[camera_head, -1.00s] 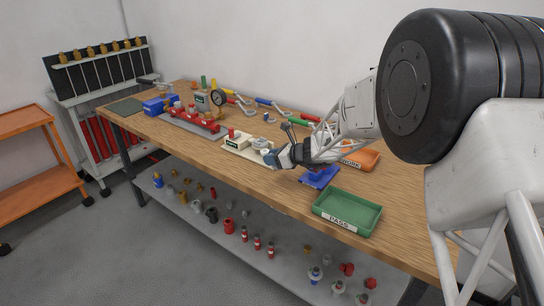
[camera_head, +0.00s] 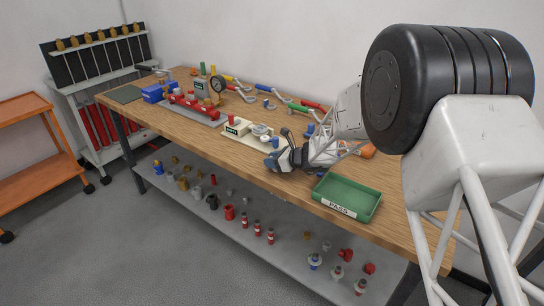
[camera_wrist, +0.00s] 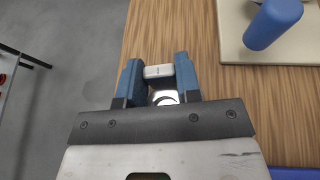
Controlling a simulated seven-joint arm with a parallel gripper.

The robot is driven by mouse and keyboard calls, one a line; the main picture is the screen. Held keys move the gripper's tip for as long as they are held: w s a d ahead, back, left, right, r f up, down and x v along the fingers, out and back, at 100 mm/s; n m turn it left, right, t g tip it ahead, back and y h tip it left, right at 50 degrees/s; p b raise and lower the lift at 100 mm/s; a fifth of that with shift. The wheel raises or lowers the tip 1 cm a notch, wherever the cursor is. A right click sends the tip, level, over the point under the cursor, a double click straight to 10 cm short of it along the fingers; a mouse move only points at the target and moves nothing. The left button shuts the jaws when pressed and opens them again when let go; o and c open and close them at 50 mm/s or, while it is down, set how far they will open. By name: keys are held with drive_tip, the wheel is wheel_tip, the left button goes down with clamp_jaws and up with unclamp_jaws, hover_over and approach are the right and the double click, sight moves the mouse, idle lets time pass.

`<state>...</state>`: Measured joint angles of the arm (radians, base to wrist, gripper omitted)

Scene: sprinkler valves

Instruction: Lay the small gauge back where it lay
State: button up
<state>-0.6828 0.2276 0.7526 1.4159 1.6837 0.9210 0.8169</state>
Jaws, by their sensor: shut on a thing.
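In the wrist view, my gripper (camera_wrist: 158,75) has its two blue fingers shut on a small white and silver piece, which looks like the small gauge (camera_wrist: 159,71). Only its top edge and a bright round part show between the fingers. The gripper is over the bare wood near the table's front edge. In the head view, my gripper (camera_head: 272,162) is in front of the cream board and left of the green tray; the gauge is not clear there. I cannot tell whether the gauge touches the table.
The cream board (camera_wrist: 235,48) with a blue knob (camera_wrist: 272,24) is at the right in the wrist view. The green PASS tray (camera_head: 347,193) stands right of my gripper. A red manifold (camera_head: 192,106) lies farther left on the wooden workbench (camera_head: 150,117). The floor drops away beyond the front edge.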

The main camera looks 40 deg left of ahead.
drive_tip(key=shift+f, duration=0.6)
idle(0.7)
drive_tip(key=o, duration=1)
drive_tip(key=shift+v, duration=3.9)
